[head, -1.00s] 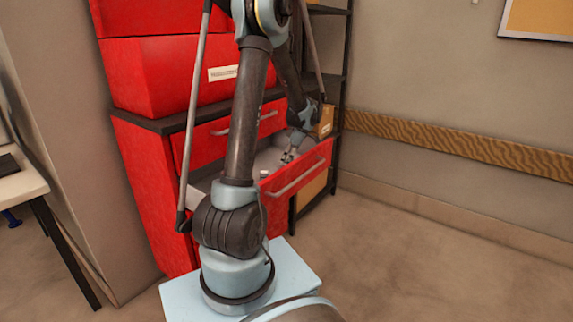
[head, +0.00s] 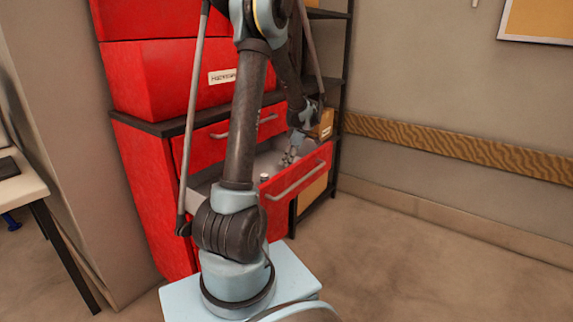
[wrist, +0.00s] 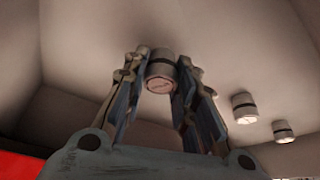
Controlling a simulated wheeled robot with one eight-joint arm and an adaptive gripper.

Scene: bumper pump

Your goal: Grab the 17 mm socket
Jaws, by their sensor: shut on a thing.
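My gripper (wrist: 163,80) reaches down into the open red drawer (head: 310,172). In the wrist view its two fingers are shut on a grey metal socket (wrist: 161,68), which has a dark band and a round, pinkish end face. The socket sits between the fingertips; its size marking is not legible. In the head view my gripper (head: 288,158) is small at the right part of the drawer, and the held socket cannot be made out there.
Two similar sockets, one nearer (wrist: 244,108) and one farther right (wrist: 283,131), stand apart from my gripper. A small pale piece (head: 264,178) shows by the drawer front. Pale drawer walls surround my gripper. A cardboard box (head: 322,124) stands on the dark shelf behind.

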